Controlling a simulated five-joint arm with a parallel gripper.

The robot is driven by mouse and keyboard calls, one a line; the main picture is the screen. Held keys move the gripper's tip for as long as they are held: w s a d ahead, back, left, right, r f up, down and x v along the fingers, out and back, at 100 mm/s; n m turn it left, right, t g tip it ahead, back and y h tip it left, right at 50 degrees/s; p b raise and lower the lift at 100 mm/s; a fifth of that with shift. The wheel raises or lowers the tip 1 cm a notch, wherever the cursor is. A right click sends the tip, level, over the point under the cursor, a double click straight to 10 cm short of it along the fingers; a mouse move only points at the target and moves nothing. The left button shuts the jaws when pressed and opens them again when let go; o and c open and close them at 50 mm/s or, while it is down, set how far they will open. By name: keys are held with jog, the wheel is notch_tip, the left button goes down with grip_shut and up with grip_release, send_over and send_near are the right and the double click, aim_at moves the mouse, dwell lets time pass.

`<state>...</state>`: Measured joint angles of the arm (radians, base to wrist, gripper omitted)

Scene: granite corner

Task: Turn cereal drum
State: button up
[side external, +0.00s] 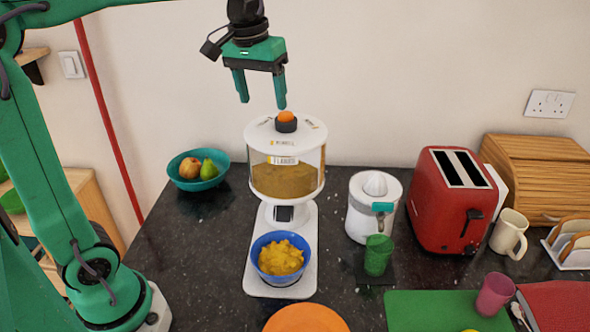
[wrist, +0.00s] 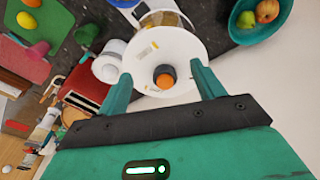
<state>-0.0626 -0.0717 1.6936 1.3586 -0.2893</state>
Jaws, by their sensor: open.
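The cereal drum (side external: 285,178) is a clear cylinder with a white lid, part full of brown cereal, on a white stand. An orange-topped dark knob (side external: 286,121) sits on its lid; the knob also shows in the wrist view (wrist: 165,77). A blue bowl (side external: 256,262) of yellow flakes stands on the stand's base below the drum. My gripper (side external: 263,104) is open and empty, pointing down just above the lid and a little left of the knob in the side view. In the wrist view the knob lies between and beyond the fingertips (wrist: 159,74).
A white juicer (side external: 361,222), a green tumbler (side external: 378,262) and a red toaster (side external: 446,222) stand right of the drum. A teal fruit bowl (side external: 184,180) is at the left. An orange plate (side external: 305,322) lies in front. Dark counter (side external: 205,255) is clear left of the stand.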

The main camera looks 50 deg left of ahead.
jog(key=n+g, duration=0.2)
send_over(286, 113)
jog(key=shift+a+f, duration=0.1)
jog(key=shift+f, duration=0.15)
jog(key=shift+f, duration=3.75)
jog(key=shift+c, duration=0.2)
jog(key=c, duration=1.3)
